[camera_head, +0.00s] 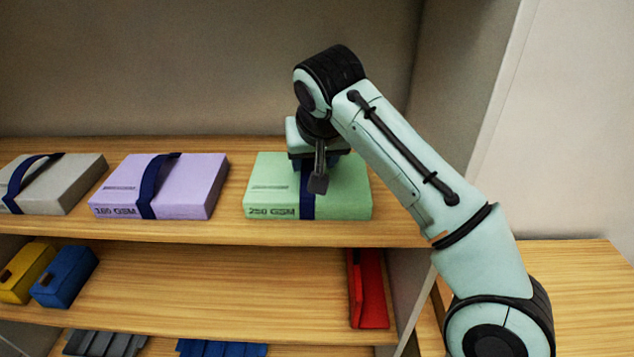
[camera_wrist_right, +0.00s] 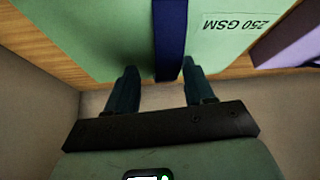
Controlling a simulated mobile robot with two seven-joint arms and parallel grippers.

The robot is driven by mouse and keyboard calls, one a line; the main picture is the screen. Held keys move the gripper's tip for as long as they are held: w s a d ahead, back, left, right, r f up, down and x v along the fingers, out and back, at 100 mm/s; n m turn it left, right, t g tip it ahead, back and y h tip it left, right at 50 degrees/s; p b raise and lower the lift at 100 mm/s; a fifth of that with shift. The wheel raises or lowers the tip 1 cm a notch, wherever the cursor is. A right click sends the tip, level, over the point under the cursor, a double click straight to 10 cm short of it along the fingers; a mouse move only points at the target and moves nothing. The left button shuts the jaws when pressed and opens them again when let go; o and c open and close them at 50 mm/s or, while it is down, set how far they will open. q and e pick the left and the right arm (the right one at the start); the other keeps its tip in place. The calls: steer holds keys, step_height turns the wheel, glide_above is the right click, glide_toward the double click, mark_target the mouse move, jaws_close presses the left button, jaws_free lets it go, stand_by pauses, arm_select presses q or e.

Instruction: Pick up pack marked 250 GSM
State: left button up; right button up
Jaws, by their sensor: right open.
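The green pack (camera_head: 345,200) marked 250 GSM lies flat on the upper shelf, with a dark blue band (camera_head: 307,205) around it. My right gripper (camera_head: 315,180) is over the pack at the band, and covers part of it. In the right wrist view, the pack (camera_wrist_right: 100,35) fills the top and its band (camera_wrist_right: 169,35) runs between the lines of the two fingers. The right gripper (camera_wrist_right: 160,72) is open, with nothing held. Whether its fingertips touch the pack is unclear. My left gripper is out of view.
A lilac pack (camera_head: 195,180) marked 160 GSM and a grey pack (camera_head: 75,180) lie to the left on the upper shelf (camera_head: 230,231). The lower shelf holds yellow (camera_head: 22,275), blue (camera_head: 65,277) and red (camera_head: 372,295) items. A side wall stands right of the green pack.

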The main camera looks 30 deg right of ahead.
steer(key=shift+a, duration=0.15)
steer(key=shift+w, duration=0.1)
steer(key=c, duration=0.6)
jaws_close()
steer(key=shift+r, duration=0.15)
stand_by(0.4)
